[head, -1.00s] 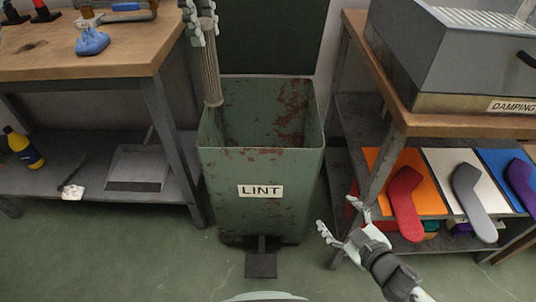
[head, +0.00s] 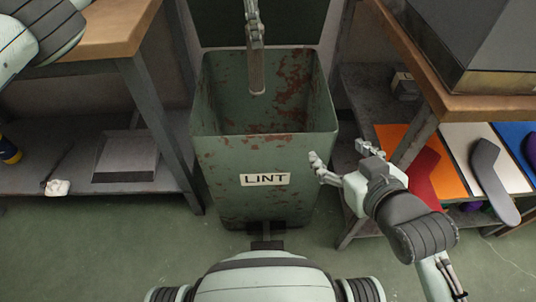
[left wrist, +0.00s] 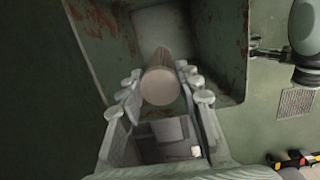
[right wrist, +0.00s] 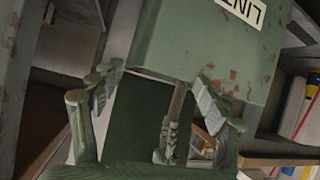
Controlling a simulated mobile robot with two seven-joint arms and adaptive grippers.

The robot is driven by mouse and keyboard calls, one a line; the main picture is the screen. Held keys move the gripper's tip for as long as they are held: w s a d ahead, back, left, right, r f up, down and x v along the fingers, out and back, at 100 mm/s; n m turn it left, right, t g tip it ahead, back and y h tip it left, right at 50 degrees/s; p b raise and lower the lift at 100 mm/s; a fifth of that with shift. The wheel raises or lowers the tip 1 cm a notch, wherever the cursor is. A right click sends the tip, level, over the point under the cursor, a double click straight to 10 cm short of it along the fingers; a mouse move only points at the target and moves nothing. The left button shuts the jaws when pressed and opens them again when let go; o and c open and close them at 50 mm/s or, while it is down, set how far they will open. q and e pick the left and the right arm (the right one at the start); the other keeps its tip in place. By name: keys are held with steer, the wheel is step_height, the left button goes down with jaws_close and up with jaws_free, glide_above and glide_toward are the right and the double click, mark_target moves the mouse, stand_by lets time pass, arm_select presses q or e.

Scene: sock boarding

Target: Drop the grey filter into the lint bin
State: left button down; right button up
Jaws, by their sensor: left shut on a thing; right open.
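The lint bin (head: 225,165) is a green, rust-spotted box with a LINT label (head: 265,179) and its dark lid (head: 295,25) raised behind. My left gripper (head: 254,35) is shut on the grey filter (head: 257,75), a slim ribbed cylinder hanging upright over the bin's opening. How deep its lower end reaches is unclear. In the left wrist view the fingers flank the filter (left wrist: 160,86), whose round end faces the camera, with the bin's inside walls (left wrist: 110,25) beyond. My right gripper (head: 338,165) is open and empty, just right of the bin's front.
Another bench (head: 470,105) stands right, with coloured boards and foot-shaped forms below. A pedal (head: 266,245) is at the bin's foot. The floor in front is green.

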mark_target(256, 50)
arm_select(q)
steer(key=shift+f+b, duration=1.95)
steer(key=shift+f, duration=0.6)
arm_select(e)
steer(key=a+r+t+y, duration=0.2)
steer(key=a+r+t, duration=0.2)
steer(key=r, duration=0.4)
steer(key=a+r+t+y, duration=0.3)
steer(key=r+t, duration=0.2)
steer(key=r, duration=0.4)
steer(key=shift+s+a+r+y, duration=0.2)
steer(key=shift+a+r+y, duration=0.1)
steer(key=shift+a, duration=0.1)
arm_select(q)
steer(key=c, duration=1)
jaws_free()
steer(key=r, duration=0.4)
steer(key=a+r, duration=0.1)
steer(key=r, duration=0.7)
steer(key=shift+a, duration=0.25)
